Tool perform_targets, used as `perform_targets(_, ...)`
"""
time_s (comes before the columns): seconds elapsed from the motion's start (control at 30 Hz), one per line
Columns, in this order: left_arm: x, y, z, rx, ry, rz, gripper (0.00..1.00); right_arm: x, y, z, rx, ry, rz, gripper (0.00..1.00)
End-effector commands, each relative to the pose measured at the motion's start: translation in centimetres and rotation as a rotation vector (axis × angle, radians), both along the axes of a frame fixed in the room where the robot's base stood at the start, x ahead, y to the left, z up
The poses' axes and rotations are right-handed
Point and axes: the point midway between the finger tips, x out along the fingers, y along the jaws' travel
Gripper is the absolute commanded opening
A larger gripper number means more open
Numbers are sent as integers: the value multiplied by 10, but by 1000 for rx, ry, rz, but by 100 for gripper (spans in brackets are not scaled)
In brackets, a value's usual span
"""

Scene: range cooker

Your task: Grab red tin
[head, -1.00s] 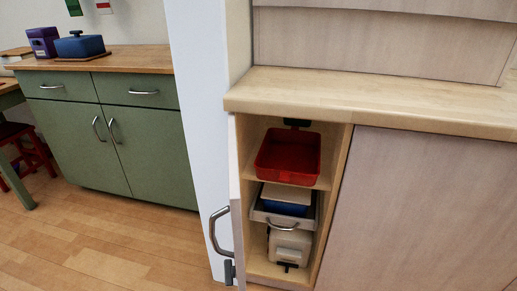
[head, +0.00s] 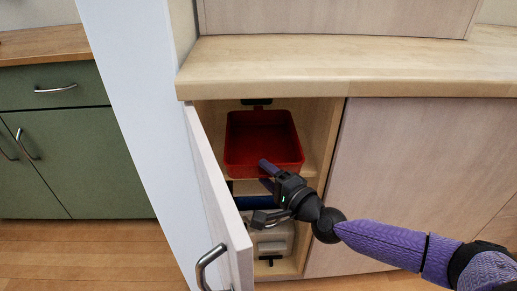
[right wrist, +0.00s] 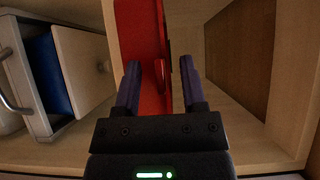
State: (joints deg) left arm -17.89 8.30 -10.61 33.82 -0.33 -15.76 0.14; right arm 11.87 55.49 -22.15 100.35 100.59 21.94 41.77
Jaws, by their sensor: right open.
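The red tin (head: 262,135) is an open rectangular tray on the upper shelf of the open cupboard. My right gripper (head: 267,174) is at the tin's front lower edge, its purple fingers pointing into the cupboard. In the right wrist view, the red tin (right wrist: 141,40) runs ahead of my open right gripper (right wrist: 160,85). A red edge or lip of the tin shows between the two fingers. I cannot tell whether either finger touches it. My left gripper is not in view.
The cupboard door (head: 215,200) stands open on the left, close to my right gripper. Below the tin are a blue item (head: 250,202) and a pale box (head: 272,240). The wooden countertop (head: 340,75) overhangs above, and a closed panel (head: 425,180) is on the right.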

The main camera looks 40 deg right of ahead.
Motion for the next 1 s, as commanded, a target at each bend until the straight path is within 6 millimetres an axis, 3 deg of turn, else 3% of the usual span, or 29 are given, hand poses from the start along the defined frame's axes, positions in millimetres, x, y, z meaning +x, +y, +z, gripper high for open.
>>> perform_targets(0.27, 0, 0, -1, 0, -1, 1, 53, 5, 1, 1, -1, 1, 1, 51)
perform_targets(0.5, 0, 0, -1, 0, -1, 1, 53, 5, 1, 1, -1, 1, 1, 0)
perform_targets(1.0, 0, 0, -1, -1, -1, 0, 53, 5, 1, 0, -1, 3, 1, 0)
